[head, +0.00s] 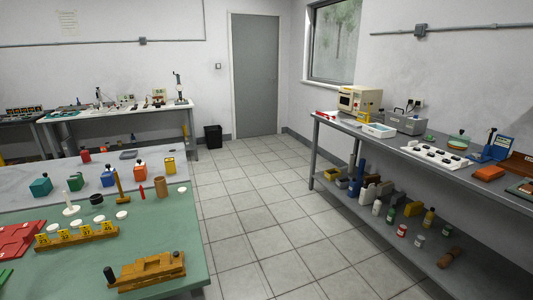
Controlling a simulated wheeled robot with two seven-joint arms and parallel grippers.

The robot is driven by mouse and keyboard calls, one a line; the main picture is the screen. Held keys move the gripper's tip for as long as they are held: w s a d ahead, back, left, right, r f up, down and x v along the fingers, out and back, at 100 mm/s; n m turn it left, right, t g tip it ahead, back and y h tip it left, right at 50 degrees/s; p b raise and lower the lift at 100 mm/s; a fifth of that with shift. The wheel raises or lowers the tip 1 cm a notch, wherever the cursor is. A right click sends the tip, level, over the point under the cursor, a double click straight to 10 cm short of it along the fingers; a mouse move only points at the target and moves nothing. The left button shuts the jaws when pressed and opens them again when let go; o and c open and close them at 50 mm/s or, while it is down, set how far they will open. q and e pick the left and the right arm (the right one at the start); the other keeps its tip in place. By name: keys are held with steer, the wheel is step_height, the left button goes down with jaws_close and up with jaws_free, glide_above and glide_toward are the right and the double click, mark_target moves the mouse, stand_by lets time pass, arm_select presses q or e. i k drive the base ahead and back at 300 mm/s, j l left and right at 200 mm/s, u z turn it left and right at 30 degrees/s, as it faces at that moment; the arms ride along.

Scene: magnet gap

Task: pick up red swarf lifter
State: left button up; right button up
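Neither of my grippers shows in the head view. Several small coloured items with dark tops stand on the grey part of the near left table: a teal one (41,186), a blue one (107,178), an orange-red one (140,168) and a yellow one (170,165). A slim red upright piece (142,191) stands nearer, and a small red item (86,157) sits farther back. I cannot tell for sure which red thing is the swarf lifter. Nothing is seen touching these red things.
The green mat (210,255) holds a wooden rack with yellow tags (78,238), a wooden block (148,271) and red plates (18,240). A crowded workbench (385,136) runs along the right. The tiled floor (270,215) between them is clear. A black bin (213,136) stands by the door.

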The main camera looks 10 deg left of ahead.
mark_target(85, 155)
steer(key=i+l+z, duration=0.1)
steer(key=i, duration=0.4)
steer(key=i+l+z, duration=0.1)
steer(key=i+l, duration=0.2)
steer(key=i, duration=0.2)
steer(key=i+l, duration=0.1)
steer(key=i, duration=0.45)
steer(key=i+j+u, duration=0.1)
steer(key=i+u, duration=0.6)
steer(key=i, duration=0.15)
steer(key=i+l+u, duration=0.15)
steer(key=i+u, duration=0.25)
steer(key=i, duration=1.35)
steer(key=i+u, duration=0.1)
steer(key=i, duration=1.2)
steer(key=i+u, duration=0.1)
steer(key=i, duration=1.25)
steer(key=i+u, duration=0.8)
steer(key=i+l+u, duration=0.2)
steer(key=u, duration=0.2)
steer(key=i, duration=0.1)
